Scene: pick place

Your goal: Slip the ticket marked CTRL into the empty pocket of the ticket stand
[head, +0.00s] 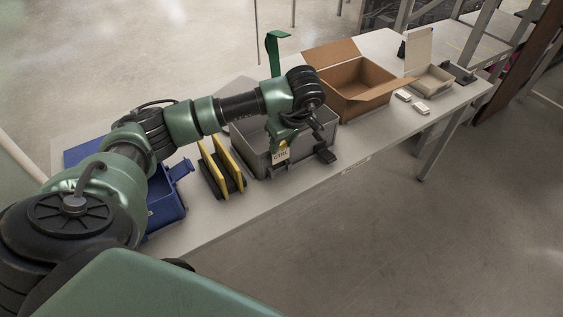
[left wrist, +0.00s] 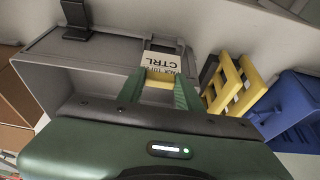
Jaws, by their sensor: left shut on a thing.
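The ticket marked CTRL (head: 281,156) is a small white card with a yellow part. It also shows in the left wrist view (left wrist: 160,62), its lettering upside down there. My left gripper (head: 286,143) is shut on its yellow part; both fingers show in the left wrist view (left wrist: 158,88). The ticket is held at the front of the grey crate (head: 250,157); I cannot tell whether it touches. Two upright yellow panels on a black base (head: 221,168) stand left of the crate. I cannot tell for sure which piece is the ticket stand, nor see an empty pocket. My right gripper is not in view.
A blue bin (head: 166,212) stands at the left, partly behind my arm. An open cardboard box (head: 352,97) is right of the crate, with small white items (head: 421,108) and a pale open box (head: 431,80) beyond. A black piece (head: 326,156) is at the crate's front right.

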